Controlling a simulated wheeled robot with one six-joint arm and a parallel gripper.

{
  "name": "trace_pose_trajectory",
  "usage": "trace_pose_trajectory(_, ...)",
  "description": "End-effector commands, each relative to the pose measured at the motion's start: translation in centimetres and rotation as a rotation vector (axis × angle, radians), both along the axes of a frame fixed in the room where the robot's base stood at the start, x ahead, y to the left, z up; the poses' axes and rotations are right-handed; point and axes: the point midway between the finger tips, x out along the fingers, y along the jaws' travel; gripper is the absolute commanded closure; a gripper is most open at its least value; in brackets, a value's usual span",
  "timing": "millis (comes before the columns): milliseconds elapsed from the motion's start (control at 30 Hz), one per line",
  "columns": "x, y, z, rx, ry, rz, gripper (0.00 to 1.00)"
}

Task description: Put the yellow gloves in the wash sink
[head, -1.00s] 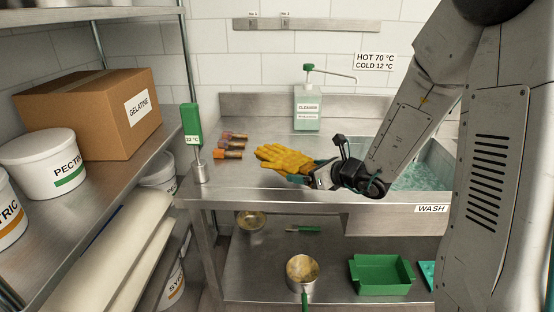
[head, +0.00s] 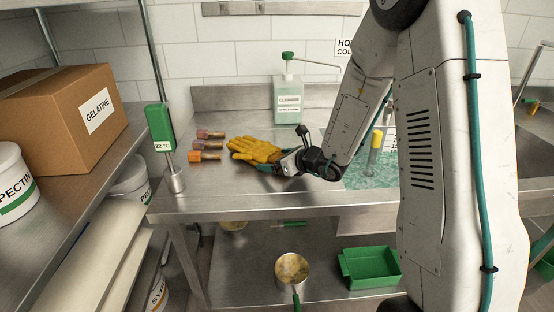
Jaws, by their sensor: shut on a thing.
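The yellow gloves (head: 254,150) are on the steel counter, left of the wash sink, with their fingers pointing left. My gripper (head: 280,166) comes in from the right and is shut on the right, cuff end of the gloves. Whether the gloves still rest on the counter or are slightly raised is hard to tell. The wash sink (head: 372,174) with teal water is to the right of my gripper, partly hidden behind my arm.
A cleaner bottle (head: 287,98) stands behind the gloves. Several small bottles (head: 205,146) lie to their left, near a green thermometer (head: 160,128) in a steel holder. A yellow-topped item (head: 376,140) shows by the sink. A shelf with a gelatine box (head: 65,115) is at left.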

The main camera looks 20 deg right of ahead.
Motion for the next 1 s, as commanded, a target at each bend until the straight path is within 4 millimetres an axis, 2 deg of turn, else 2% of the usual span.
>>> trace_pose_trajectory(367,0.0,0.1,-0.6,-0.001,-0.002,0.002,0.51)
trace_pose_trajectory(400,0.0,0.1,-0.5,-0.001,-0.002,0.002,0.02)
trace_pose_trajectory(733,-0.1,0.0,-0.1,-0.001,-0.002,0.001,0.0)
trace_pose_trajectory(867,-1.6,-0.9,0.6,-0.001,-0.003,-0.001,0.0)
trace_pose_trajectory(1000,-4.2,-2.2,1.8,-0.002,-0.004,-0.003,0.0)
